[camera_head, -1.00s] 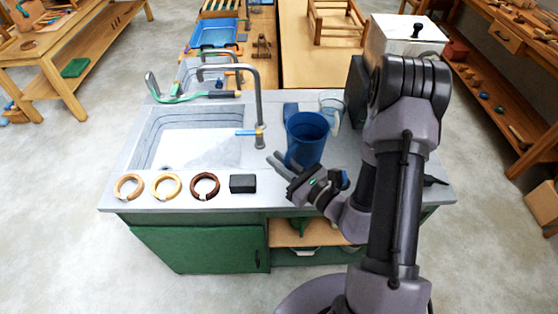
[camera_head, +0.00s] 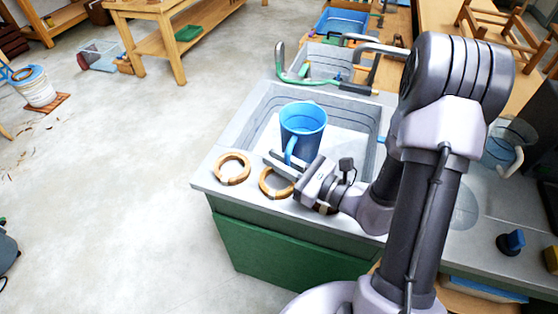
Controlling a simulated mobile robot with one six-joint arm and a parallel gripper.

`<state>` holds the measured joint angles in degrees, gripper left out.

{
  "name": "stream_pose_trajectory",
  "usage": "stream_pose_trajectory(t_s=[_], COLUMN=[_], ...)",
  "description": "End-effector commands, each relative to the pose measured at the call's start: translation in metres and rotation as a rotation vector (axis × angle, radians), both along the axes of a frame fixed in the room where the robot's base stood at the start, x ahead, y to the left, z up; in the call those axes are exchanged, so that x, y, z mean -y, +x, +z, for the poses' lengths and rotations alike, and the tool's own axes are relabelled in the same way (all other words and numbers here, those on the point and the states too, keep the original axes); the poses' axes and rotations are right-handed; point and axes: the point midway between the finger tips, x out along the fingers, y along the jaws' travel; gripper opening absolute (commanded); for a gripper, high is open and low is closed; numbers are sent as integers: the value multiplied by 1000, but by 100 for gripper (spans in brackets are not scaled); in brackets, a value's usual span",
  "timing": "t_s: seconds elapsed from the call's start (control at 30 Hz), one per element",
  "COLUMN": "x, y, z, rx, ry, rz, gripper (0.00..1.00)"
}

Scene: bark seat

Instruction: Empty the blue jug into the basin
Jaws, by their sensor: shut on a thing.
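The blue jug (camera_head: 303,122) is upright over the basin (camera_head: 345,103), with its open mouth facing up. Its lighter blue handle (camera_head: 290,152) is toward me. My gripper (camera_head: 285,162) is shut on the jug at its handle side, near the basin's front edge. I cannot tell how far the jug's base is above the basin floor, and its contents do not show. My arm covers the right part of the basin.
A metal tap (camera_head: 372,48) and a green hose (camera_head: 292,78) are behind the basin. A clear jug (camera_head: 502,150) stands right of my arm.

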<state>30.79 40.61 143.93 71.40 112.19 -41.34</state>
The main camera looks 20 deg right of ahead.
Motion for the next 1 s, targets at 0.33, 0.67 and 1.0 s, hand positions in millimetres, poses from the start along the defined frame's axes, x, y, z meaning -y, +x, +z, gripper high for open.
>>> stream_pose_trajectory(t_s=[0.33,0.67,1.0], x=[-1,4,9], y=[-2,5,13], z=[-3,2,6], rx=[-20,-73,-129], ry=[7,46,87], rz=[24,24,24], gripper=[0,0,0])
